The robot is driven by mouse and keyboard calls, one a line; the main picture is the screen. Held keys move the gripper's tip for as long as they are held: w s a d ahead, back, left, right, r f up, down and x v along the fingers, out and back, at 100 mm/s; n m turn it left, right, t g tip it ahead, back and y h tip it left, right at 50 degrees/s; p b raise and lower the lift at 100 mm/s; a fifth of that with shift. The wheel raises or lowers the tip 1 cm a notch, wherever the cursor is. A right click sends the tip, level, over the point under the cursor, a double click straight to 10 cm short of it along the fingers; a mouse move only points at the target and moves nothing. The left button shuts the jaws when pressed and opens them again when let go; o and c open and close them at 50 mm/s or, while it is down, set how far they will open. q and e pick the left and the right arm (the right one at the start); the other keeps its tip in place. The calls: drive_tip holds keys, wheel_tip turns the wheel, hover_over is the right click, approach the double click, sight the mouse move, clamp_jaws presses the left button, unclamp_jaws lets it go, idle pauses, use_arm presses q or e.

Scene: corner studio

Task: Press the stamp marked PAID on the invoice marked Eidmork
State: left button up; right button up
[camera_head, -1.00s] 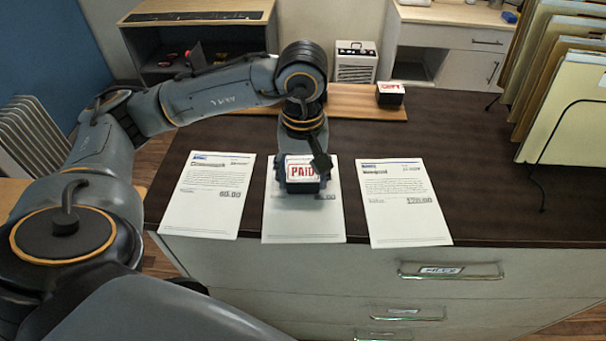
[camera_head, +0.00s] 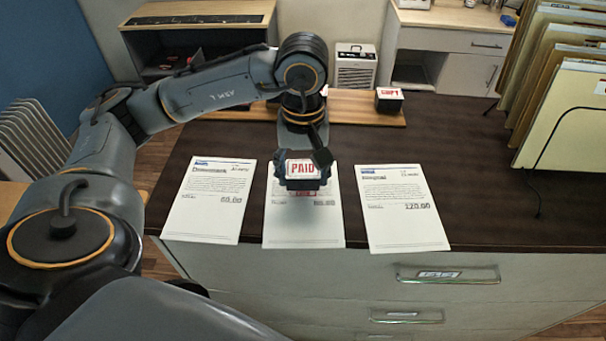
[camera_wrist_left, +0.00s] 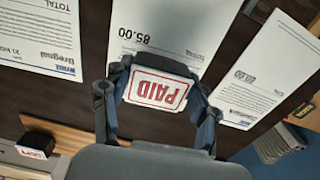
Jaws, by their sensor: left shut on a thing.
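My left gripper (camera_head: 303,180) is shut on the PAID stamp (camera_head: 301,168), a dark block with a white top and red lettering. It holds the stamp a little above the middle invoice (camera_head: 300,228); the stamp also shows in the left wrist view (camera_wrist_left: 158,88). A small red mark shows on that invoice just below the stamp, partly hidden. The middle invoice's name is hidden by the gripper; its total reads 85.00 in the left wrist view (camera_wrist_left: 200,25). The left invoice (camera_head: 205,215) and the right invoice (camera_head: 405,225), which seems to read Bregnal, lie flat. My right gripper is not in view.
A second stamp (camera_head: 389,100) with a red-lettered top stands on a wooden board (camera_head: 360,108) at the back. A rack of folders (camera_head: 565,110) stands at the right. The dark desktop (camera_head: 480,180) is clear between the right invoice and the rack.

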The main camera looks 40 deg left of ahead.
use_arm(q)
drive_tip(key=shift+r+p, duration=1)
drive_tip(key=shift+r, duration=1.3)
